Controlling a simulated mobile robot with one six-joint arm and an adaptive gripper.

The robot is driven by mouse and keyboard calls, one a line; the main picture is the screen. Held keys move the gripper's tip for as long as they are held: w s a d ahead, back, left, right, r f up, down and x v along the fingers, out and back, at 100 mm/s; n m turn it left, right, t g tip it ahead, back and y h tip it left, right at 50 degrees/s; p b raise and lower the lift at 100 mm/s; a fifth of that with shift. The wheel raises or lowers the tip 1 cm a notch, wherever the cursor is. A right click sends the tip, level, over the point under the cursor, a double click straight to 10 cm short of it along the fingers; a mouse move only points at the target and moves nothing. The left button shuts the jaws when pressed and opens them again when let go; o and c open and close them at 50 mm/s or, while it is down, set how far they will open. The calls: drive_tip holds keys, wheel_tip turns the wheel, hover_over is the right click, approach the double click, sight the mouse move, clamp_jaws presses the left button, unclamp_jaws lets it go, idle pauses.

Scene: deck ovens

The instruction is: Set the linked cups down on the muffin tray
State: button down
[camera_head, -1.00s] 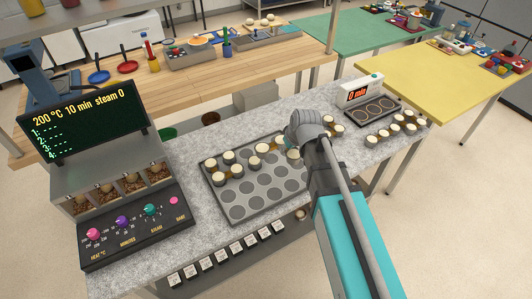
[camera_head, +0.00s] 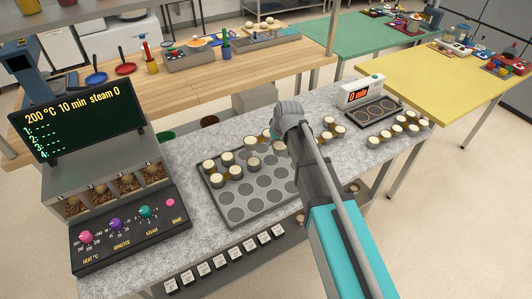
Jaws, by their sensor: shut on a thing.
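The muffin tray (camera_head: 232,216) is a grey sheet with round wells on the speckled counter. Several pale-topped cups (camera_head: 236,172) stand on its left and back part; the front and right wells that show are empty. My gripper (camera_head: 276,134) is over the tray's back right edge, its fingers mostly hidden behind my wrist. It is shut on linked cups (camera_head: 250,143); one cup of the set shows left of the fingers, at the tray's back edge. I cannot tell whether the held cups touch the tray.
More cups (camera_head: 325,135) stand right of my arm, and others (camera_head: 397,130) at the counter's right end. A dark plate with round rings (camera_head: 375,112) and a timer reading 0 min (camera_head: 359,93) stand behind them. The oven control panel (camera_head: 130,228) stands at the left.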

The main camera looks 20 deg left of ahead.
drive_tip(key=b, duration=0.5)
hover_over(264, 152)
drive_tip(key=s+d, duration=0.1)
drive_tip(key=d, duration=0.1)
drive_tip(key=shift+s+f, duration=0.2)
drive_tip(key=shift+f, duration=2.45)
drive_tip(key=shift+a, duration=0.1)
drive_tip(key=shift+w+a+f+b, duration=0.25)
drive_tip(key=shift+f+b, duration=0.15)
drive_tip(key=shift+f, duration=0.1)
drive_tip(key=shift+f+b, duration=1.45)
drive_tip(key=shift+f, duration=0.05)
drive_tip(key=shift+f, duration=0.1)
drive_tip(key=shift+c, duration=2.2)
unclamp_jaws()
drive_tip(key=p+v, duration=1.1)
drive_tip(key=v, duration=0.1)
